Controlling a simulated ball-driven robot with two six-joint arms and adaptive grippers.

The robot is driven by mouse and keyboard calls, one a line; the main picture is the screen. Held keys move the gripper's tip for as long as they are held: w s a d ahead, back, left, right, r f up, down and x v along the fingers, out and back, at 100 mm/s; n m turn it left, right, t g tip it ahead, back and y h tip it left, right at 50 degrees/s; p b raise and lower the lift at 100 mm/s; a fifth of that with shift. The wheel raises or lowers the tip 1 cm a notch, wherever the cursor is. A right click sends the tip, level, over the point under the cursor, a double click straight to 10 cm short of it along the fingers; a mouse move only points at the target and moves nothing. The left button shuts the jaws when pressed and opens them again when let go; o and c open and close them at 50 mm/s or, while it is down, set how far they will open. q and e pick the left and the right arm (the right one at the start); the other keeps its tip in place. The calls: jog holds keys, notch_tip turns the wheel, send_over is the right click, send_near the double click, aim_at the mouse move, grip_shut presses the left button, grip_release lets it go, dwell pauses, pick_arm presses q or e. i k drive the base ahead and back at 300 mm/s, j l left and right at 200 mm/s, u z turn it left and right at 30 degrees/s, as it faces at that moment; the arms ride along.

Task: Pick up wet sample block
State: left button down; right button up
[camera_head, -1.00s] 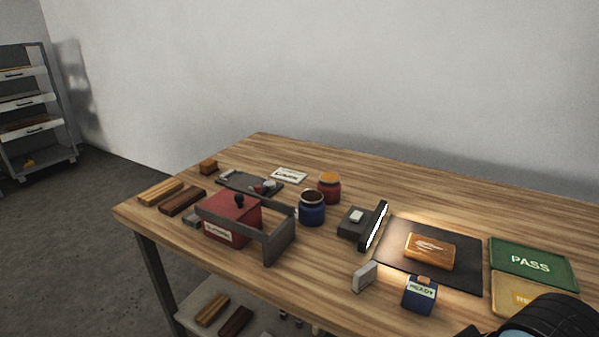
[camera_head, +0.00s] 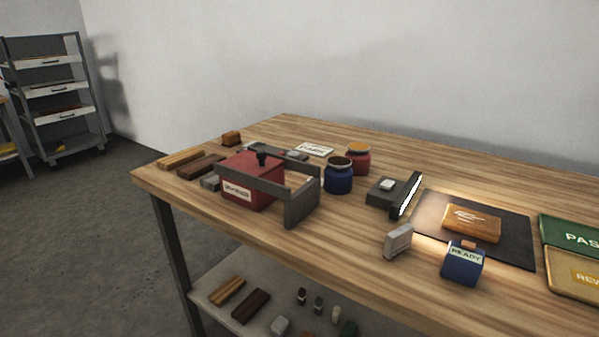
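A glossy orange-brown wooden block (camera_head: 471,223) with a pale mark on top lies on a black mat (camera_head: 516,247) at the right of the table. It shines under a light, which fits a wet sample block. A blue box labelled READY (camera_head: 462,265) stands just in front of the mat and hides a little of its edge. Neither of my grippers shows in the head view now.
A lit lamp bar (camera_head: 409,194) stands left of the mat, with a small white-grey block (camera_head: 398,240) near it. Green PASS (camera_head: 575,236) and yellow (camera_head: 575,275) trays lie at the right edge. Blue (camera_head: 338,178) and red (camera_head: 358,160) jars and a red box (camera_head: 250,184) stand further left.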

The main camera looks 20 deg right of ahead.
aim_at(484, 226)
jog(key=z, duration=1.45)
